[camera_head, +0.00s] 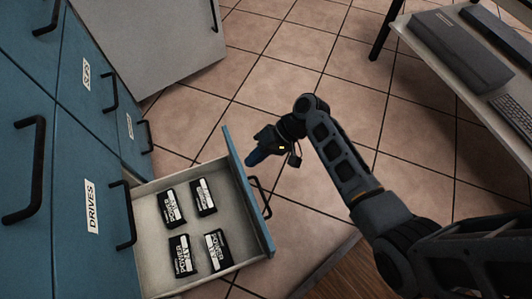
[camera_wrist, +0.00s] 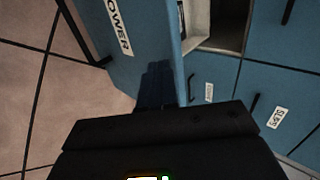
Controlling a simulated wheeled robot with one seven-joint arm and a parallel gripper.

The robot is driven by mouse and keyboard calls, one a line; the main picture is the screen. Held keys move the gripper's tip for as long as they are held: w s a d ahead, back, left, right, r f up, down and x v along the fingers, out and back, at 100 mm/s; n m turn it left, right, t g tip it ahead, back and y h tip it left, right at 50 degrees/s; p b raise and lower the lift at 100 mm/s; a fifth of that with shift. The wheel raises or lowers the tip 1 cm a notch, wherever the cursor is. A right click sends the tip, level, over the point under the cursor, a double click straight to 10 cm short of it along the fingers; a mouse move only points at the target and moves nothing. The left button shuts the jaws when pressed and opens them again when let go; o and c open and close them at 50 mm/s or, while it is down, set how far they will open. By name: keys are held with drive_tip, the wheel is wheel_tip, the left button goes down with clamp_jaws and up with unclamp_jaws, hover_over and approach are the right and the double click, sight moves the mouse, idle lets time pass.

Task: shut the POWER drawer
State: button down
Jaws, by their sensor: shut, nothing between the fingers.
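The POWER drawer (camera_head: 247,190) is pulled out of the blue cabinet at the lower left, with several black packs with white labels lying inside. Its blue front panel carries a black handle (camera_head: 261,197). In the wrist view the front (camera_wrist: 152,35) shows its POWER label (camera_wrist: 119,24), with the handle at the left. My gripper (camera_head: 253,156) is shut and empty, just outside the front panel near its far end. The fingers (camera_wrist: 156,84) lie close against the panel in the wrist view; I cannot tell whether they touch it.
The blue cabinet has other closed drawers, one labelled DRIVES (camera_head: 91,206). A grey cabinet (camera_head: 150,40) stands at the back left. A table (camera_head: 440,75) with a keyboard (camera_head: 512,112) stands at the right. Tiled floor (camera_head: 270,95) in the middle is clear.

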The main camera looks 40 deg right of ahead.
drive_tip(key=shift+w+a, duration=0.1)
drive_tip(key=shift+a, duration=0.2)
drive_tip(key=w+a, duration=0.4)
drive_tip(key=a, duration=0.9)
drive_tip(key=w+a, duration=0.4)
drive_tip(key=a, duration=0.9)
drive_tip(key=shift+w+a+p, duration=0.3)
drive_tip(key=shift+a+p, duration=0.05)
drive_tip(key=shift+p, duration=0.05)
